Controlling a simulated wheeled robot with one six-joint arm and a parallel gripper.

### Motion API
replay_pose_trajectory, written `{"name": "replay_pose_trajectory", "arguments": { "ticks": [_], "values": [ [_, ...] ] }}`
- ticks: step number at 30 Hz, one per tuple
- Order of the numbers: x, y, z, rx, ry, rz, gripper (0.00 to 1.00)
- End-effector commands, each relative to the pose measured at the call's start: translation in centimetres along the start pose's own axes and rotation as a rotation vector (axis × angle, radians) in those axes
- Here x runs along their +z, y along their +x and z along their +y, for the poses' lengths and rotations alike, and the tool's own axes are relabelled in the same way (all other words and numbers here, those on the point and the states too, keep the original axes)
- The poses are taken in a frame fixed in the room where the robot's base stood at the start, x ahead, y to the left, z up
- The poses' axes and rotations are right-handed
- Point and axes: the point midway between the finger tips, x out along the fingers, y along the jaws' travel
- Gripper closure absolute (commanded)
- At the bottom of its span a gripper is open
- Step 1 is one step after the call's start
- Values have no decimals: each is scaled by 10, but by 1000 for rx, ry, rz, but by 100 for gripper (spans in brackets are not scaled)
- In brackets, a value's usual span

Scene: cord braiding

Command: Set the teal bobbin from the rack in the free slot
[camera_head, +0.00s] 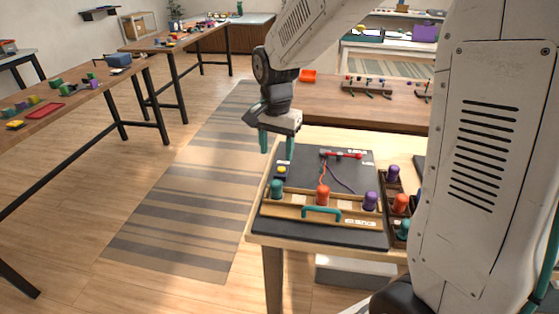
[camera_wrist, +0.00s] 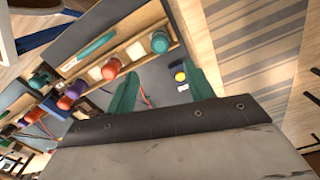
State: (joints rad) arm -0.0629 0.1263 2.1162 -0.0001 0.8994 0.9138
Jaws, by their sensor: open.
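A teal bobbin (camera_head: 404,228) stands in the dark rack (camera_head: 388,214) at the right of the table, below an orange bobbin (camera_head: 401,203) and a purple bobbin (camera_head: 393,174). The wooden slotted bar (camera_head: 300,213) on the dark board bears another teal bobbin (camera_head: 277,190), a red-orange bobbin (camera_head: 323,195) and a purple bobbin (camera_head: 370,200). Light patches show between these bobbins; which is the free slot I cannot tell. My gripper (camera_head: 277,147) is open and empty above the board's far left corner, apart from all bobbins. The wrist view shows its teal fingers (camera_wrist: 163,85) and the bar's teal bobbin (camera_wrist: 160,42).
A red piece (camera_head: 342,154) with red and purple cords lies at the board's back. A yellow knob (camera_head: 282,170) is near the left edge. Another table (camera_head: 330,108) stands behind.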

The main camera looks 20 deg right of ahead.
Motion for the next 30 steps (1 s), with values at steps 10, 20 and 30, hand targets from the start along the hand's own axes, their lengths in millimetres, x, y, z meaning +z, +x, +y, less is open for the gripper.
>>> {"name": "replay_pose_trajectory", "arguments": {
  "ticks": [10,20,30],
  "values": [
    [14,-31,24,-15,-86,13,47],
    [89,-96,134,-44,-484,63,47],
    [150,-100,215,-47,-805,106,47]
  ]
}}
